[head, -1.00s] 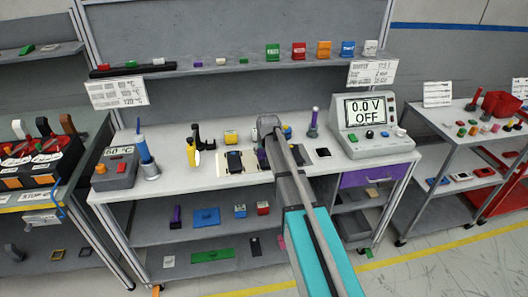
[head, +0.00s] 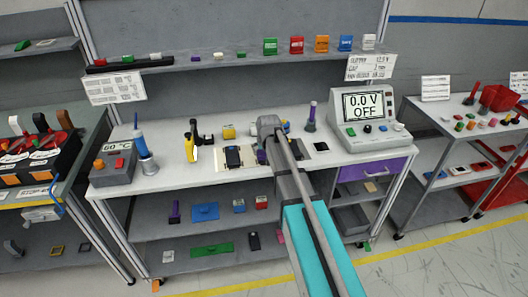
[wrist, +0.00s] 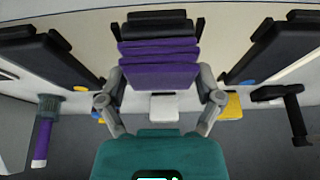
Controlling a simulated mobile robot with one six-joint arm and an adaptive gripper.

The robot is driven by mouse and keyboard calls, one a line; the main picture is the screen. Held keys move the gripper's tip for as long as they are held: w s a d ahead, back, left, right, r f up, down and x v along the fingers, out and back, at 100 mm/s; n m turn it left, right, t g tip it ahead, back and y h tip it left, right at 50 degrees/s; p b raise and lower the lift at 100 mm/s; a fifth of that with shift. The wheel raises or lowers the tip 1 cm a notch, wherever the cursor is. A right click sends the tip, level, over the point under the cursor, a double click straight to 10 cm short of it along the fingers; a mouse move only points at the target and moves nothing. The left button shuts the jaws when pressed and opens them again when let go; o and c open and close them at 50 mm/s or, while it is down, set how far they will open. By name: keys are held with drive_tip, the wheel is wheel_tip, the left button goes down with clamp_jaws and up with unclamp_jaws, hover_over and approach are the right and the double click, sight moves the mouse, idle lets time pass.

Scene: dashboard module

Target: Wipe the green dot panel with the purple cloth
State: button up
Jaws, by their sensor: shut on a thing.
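My gripper (wrist: 160,78) is shut on the purple cloth (wrist: 160,50), a folded, block-like bundle with stacked layers. In the wrist view the cloth sits against a black panel (wrist: 160,17) at the top middle; I cannot tell whether they touch. More black panels stand at left (wrist: 45,55) and right (wrist: 280,50). No green dot shows on any of them, so I cannot tell which is the green dot panel. In the head view my arm crosses the bench and largely hides the cloth; a dark panel (head: 233,157) lies on the cream board (head: 222,167) left of it.
A meter reading 0.0 V OFF (head: 368,112) stands at the bench's right. A soldering station (head: 113,165) is at left. Bench front left is clear.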

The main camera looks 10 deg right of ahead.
drive_tip(key=shift+r+p, duration=3)
drive_tip(key=shift+r, duration=0.1)
drive_tip(key=shift+r+p, duration=1.4)
drive_tip(key=shift+p, duration=0.15)
drive_tip(key=shift+w+f, duration=0.1)
